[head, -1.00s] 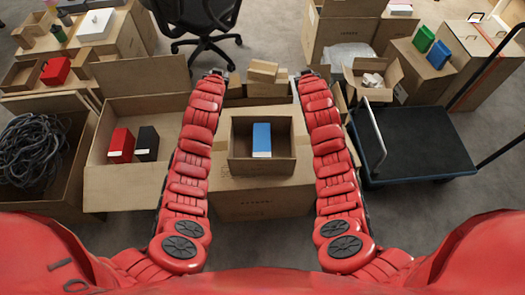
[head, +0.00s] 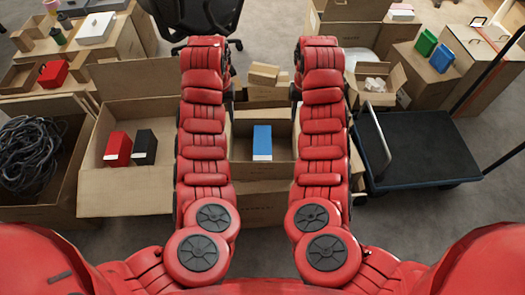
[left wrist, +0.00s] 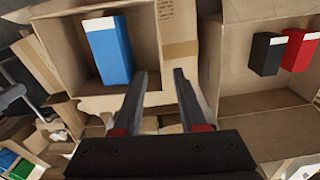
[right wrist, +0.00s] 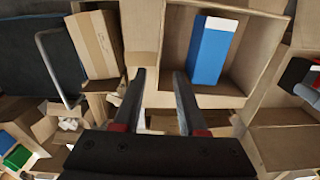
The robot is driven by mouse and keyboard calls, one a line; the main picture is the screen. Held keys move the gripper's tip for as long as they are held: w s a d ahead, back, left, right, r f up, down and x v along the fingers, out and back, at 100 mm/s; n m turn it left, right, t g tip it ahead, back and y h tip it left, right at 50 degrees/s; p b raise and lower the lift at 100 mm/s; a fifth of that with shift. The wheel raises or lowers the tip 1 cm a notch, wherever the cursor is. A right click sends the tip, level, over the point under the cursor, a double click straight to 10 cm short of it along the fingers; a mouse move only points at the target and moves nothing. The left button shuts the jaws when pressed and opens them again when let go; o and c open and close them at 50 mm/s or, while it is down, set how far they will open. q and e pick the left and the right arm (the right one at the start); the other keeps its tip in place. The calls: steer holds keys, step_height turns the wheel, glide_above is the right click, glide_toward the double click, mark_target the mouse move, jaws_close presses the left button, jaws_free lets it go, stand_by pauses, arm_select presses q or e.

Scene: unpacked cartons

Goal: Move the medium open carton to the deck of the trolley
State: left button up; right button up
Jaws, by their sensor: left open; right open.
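The medium open carton (head: 262,172) stands on a larger closed carton (head: 262,206) between my arms, with a blue box (head: 262,138) upright inside. My arms hide its left and right sides in the head view. In the left wrist view my left gripper (left wrist: 160,75) is open and empty beside the carton's wall (left wrist: 145,38). In the right wrist view my right gripper (right wrist: 159,75) is open and empty near the carton's opposite side (right wrist: 176,45). I cannot tell whether the fingers touch it. The trolley's dark deck (head: 425,150) is empty, to the right.
A large open carton (head: 125,190) with a red and a black box stands left, and a carton of dark cable (head: 30,155) beyond it. Several cartons (head: 415,70) stand behind the trolley. Small boxes lie behind the medium carton.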

mark_target(230, 146)
arm_select(q)
step_height(230, 146, down, 15)
steer(key=shift+r, duration=0.15)
arm_select(e)
step_height(230, 146, down, 15)
steer(key=shift+s+r, duration=0.1)
arm_select(q)
steer(key=shift+f, duration=1.3)
arm_select(e)
steer(key=shift+f, duration=1.25)
arm_select(q)
jaws_close()
arm_select(e)
jaws_close()
arm_select(q)
steer(key=shift+r, duration=0.1)
